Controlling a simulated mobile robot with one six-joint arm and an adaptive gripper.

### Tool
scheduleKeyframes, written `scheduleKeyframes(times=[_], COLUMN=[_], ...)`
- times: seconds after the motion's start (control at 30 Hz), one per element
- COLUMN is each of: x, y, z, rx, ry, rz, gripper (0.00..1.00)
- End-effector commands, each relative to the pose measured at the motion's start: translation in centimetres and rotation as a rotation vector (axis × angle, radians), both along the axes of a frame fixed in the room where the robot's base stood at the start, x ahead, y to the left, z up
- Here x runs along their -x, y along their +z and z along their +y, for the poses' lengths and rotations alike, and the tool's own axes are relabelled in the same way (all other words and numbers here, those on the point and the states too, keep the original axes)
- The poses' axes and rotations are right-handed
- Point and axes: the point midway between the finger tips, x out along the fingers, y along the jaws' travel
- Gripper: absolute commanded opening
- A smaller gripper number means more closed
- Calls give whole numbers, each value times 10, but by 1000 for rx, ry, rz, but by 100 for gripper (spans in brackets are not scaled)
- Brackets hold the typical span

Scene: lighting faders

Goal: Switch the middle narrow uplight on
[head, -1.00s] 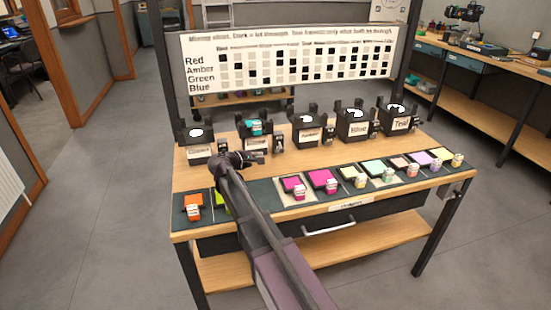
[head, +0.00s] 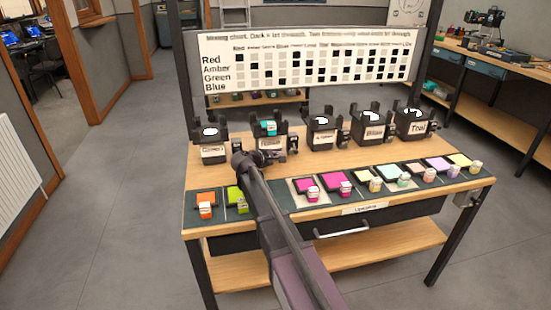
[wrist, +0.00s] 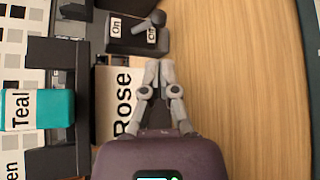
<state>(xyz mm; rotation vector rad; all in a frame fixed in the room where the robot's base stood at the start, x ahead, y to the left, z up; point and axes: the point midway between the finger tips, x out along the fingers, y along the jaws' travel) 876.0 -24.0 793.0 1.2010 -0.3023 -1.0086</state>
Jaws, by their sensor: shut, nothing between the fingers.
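Several black uplights stand in a row at the back of the table. The middle one (head: 319,132) in the row has a pale label; which ones count as narrow I cannot tell. The second from the left (head: 266,143) holds a teal filter (head: 270,128). In the wrist view its front label (wrist: 122,104) reads "Rose" and the filter (wrist: 36,110) reads "Teal". A black switch box (wrist: 125,45) with "On" and "Off" labels and a small lever (wrist: 147,25) lies beyond my fingertips. My gripper (head: 279,157) is shut and empty in front of this uplight; its tips (wrist: 159,64) are apart from the switch.
Coloured filters lie along the table's front strip, from an orange one (head: 205,203) to a yellow one (head: 461,160). A mixing chart (head: 310,63) stands behind the uplights. Bare wood (wrist: 240,90) lies to the right of my fingers in the wrist view.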

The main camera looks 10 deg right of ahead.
Motion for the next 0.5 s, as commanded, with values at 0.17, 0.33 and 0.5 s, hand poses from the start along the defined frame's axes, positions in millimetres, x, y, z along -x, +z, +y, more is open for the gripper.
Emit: scheduleKeyframes(times=[0.17,0.33,0.5], x=[-16,-27,-33], y=[-10,-16,-18], z=[-21,-37,-46], rx=[0,1,0], ry=[-1,-1,-1], rz=[0,1,0], gripper=[0,0,0])
